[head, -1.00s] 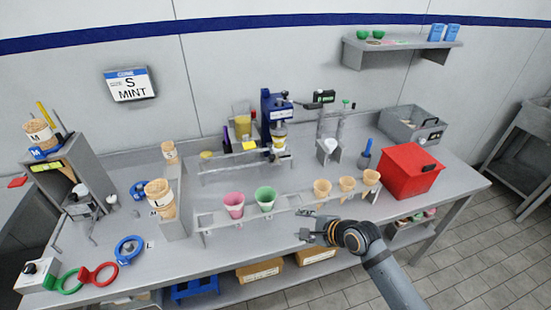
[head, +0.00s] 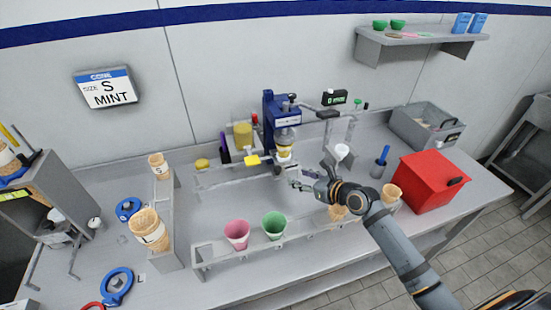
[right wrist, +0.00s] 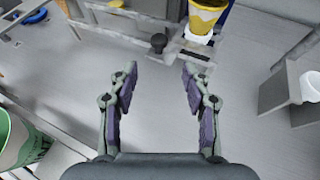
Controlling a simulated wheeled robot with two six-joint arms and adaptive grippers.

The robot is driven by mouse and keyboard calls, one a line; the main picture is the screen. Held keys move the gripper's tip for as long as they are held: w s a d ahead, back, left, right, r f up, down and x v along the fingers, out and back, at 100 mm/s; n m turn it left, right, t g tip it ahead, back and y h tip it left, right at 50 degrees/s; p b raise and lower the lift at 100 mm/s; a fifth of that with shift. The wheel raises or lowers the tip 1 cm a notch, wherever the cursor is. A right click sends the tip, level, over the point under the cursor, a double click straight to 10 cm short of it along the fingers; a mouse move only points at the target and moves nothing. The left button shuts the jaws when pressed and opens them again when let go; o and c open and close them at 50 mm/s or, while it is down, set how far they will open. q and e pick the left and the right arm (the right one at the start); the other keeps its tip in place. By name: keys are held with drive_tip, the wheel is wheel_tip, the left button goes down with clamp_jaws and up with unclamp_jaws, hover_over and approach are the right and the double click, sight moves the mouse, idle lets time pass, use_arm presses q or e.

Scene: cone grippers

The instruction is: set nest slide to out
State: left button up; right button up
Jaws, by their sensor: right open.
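The nest slide (right wrist: 196,52) is a grey plate with a black knob (right wrist: 158,42) beside it in the right wrist view. A white nest with a yellow cup (right wrist: 206,18) sits over its far end. In the head view the slide area (head: 284,168) lies below the blue press (head: 284,118), and its details are too small to tell. My right gripper (head: 308,174) is open and empty, just right of and in front of the slide. In the right wrist view the jaws (right wrist: 157,75) are apart, with the knob ahead between them and not touching. My left gripper is not in view.
A rack in front holds a pink cup (head: 237,234) and a green cup (head: 274,225), with cones to their right, partly behind my arm. A grey stand with a white cup (head: 342,151) is right of the gripper. A red box (head: 430,182) stands further right.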

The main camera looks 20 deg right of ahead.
sight(279, 169)
drive_tip(key=x, duration=0.6)
drive_tip(key=shift+w+a, duration=0.25)
drive_tip(key=shift+w, duration=0.1)
drive_tip(key=x, duration=0.2)
drive_tip(key=shift+w+f, duration=0.1)
drive_tip(key=shift+w, duration=0.15)
drive_tip(key=shift+w+a, duration=0.15)
drive_tip(key=shift+w+f, duration=0.1)
drive_tip(key=shift+c, duration=0.4)
drive_tip(key=c, duration=0.7)
clamp_jaws()
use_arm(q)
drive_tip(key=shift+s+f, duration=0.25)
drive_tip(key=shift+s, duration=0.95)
